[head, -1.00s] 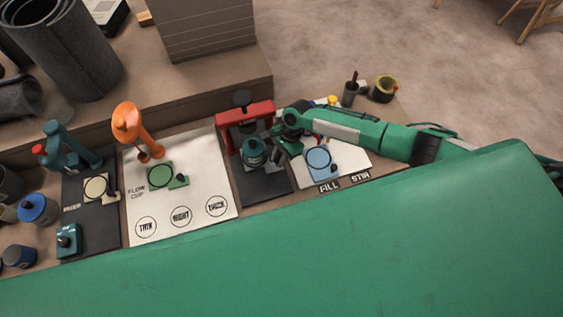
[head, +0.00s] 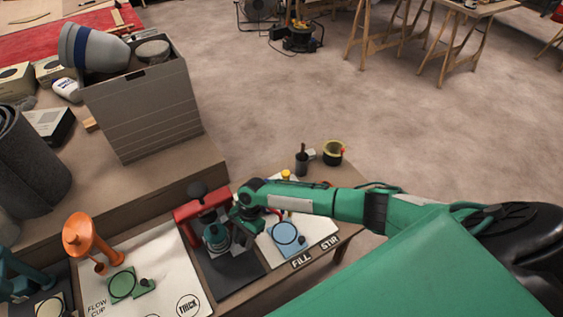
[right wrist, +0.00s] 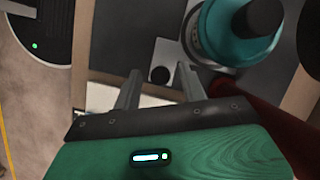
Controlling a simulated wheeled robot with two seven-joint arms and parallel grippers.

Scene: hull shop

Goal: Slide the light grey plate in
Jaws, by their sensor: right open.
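A light grey plate (right wrist: 168,50) with a black knob (right wrist: 160,74) shows in the right wrist view, beside a teal can (right wrist: 238,35). In the head view the teal can (head: 215,238) stands at the red press (head: 200,203), and my arm largely hides the plate. My right gripper (head: 243,226) is just right of the can. In the right wrist view its two fingers (right wrist: 159,72) are apart, with the knob showing between their tips. I cannot tell how far the knob is from them.
A blue plate (head: 288,235) lies on the white FILL/STIR sheet (head: 325,230) right of the press. An orange stand (head: 85,240) and a green plate (head: 122,284) are at left. A dark cup (head: 301,162) and a yellow-rimmed pot (head: 333,152) stand near the bench end.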

